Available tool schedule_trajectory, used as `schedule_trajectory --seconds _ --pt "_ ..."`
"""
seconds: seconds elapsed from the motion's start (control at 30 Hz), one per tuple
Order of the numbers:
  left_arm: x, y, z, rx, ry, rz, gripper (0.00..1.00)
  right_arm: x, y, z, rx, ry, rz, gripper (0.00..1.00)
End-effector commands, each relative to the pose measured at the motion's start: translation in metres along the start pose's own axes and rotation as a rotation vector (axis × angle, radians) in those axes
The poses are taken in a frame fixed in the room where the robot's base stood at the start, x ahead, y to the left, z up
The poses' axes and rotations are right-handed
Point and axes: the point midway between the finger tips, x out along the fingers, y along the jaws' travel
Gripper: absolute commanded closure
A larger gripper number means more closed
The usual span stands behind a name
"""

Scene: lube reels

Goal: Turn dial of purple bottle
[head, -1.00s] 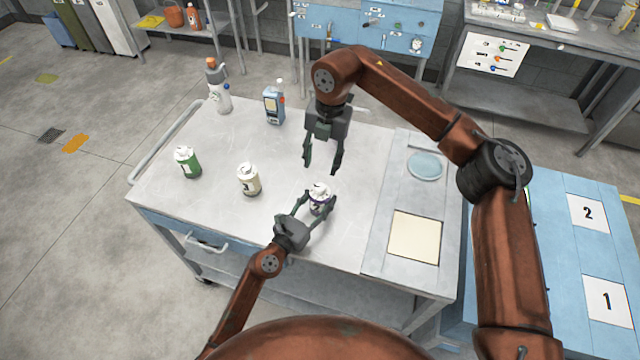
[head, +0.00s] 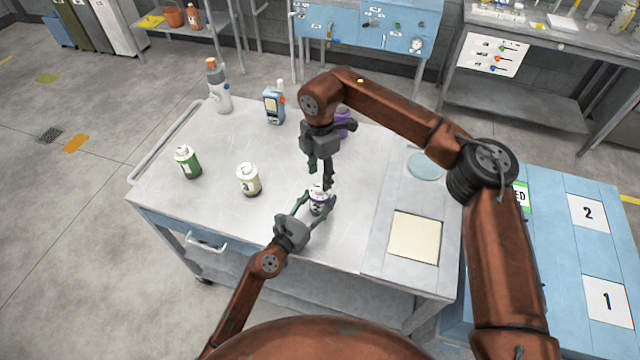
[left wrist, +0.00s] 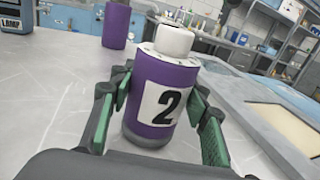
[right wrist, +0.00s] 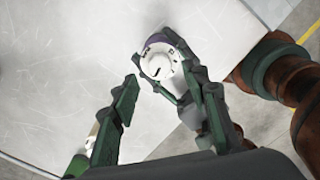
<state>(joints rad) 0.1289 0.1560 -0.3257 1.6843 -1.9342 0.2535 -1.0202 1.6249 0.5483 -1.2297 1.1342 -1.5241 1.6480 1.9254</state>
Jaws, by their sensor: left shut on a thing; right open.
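The purple bottle (left wrist: 150,128) stands upright on the cart, with a white label marked 2 and a white dial (left wrist: 174,40) on top. My left gripper (head: 316,202) is shut on its body from the front; its green pads flank the bottle in the left wrist view. My right gripper (head: 326,184) points down just above the dial, open and empty. In the right wrist view the dial (right wrist: 158,66) lies just beyond the right fingertips, slightly left of centre. In the head view the right fingers partly hide the dial. I cannot tell whether they touch it.
A cream bottle (head: 248,181) and a green bottle (head: 187,163) stand left on the cart. A spray bottle (head: 219,92), a blue device (head: 274,106) and another purple object (head: 343,122) stand at the back. A round pad (head: 425,166) and a cream square (head: 415,237) lie right.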

Motion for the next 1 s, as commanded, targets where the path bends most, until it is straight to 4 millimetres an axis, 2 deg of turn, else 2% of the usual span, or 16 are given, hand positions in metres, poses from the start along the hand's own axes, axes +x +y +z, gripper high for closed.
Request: schedule_trajectory --seconds 0.1,0.3,0.67,1.0 --pt "0.0 0.0 0.0 0.0 0.0 0.0 0.89 0.022 0.0 0.0 -0.001 0.0 -0.001 0.58" --pt "0.0 0.0 0.0 0.0 0.0 0.0 0.89 0.042 0.0 0.0 -0.001 0.0 0.0 0.58" --pt "0.0 0.0 0.0 0.0 0.0 0.0 0.89 0.048 0.0 0.0 -0.001 -0.001 0.0 0.58" --pt "0.0 0.0 0.0 0.0 0.0 0.0 0.89 0.048 0.0 0.0 -0.001 -0.001 0.0 0.8"
